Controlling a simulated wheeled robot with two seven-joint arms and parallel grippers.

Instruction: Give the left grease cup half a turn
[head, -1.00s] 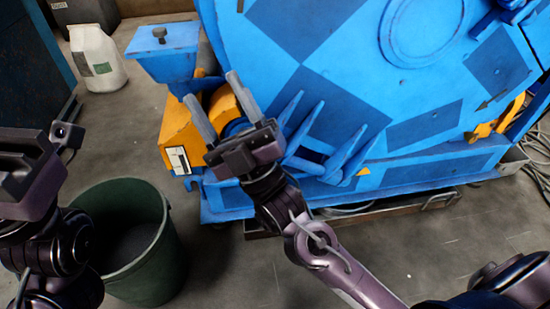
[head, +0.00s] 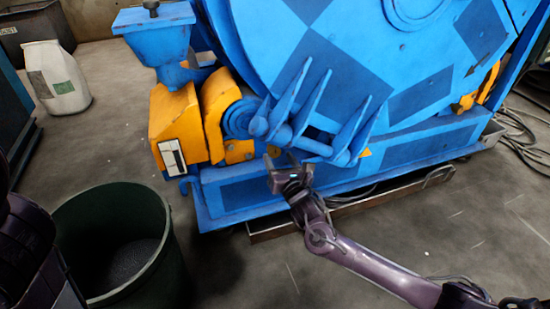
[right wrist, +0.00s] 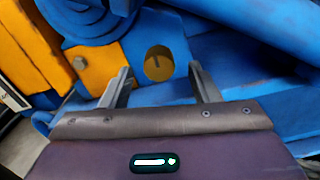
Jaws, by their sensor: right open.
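The left grease cup seems to be the round brass-yellow cap (right wrist: 158,63) with a dark slot-like mark, on the blue machine in the right wrist view. In the head view a small yellowish spot (head: 274,151) just beyond my right gripper looks like the same cap. My right gripper (head: 284,163) is open, low in front of the machine. In the right wrist view its two fingers (right wrist: 159,72) stand on either side of the cap, with visible gaps; I cannot tell how far the cap lies beyond the tips. Only a dark purple part of my left arm shows at the left edge.
The blue machine's slanted fins (head: 310,105) rise above my right gripper. A yellow bearing block (head: 180,125) stands to the left under a blue hopper (head: 158,35). A dark green bin (head: 115,240) stands at front left.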

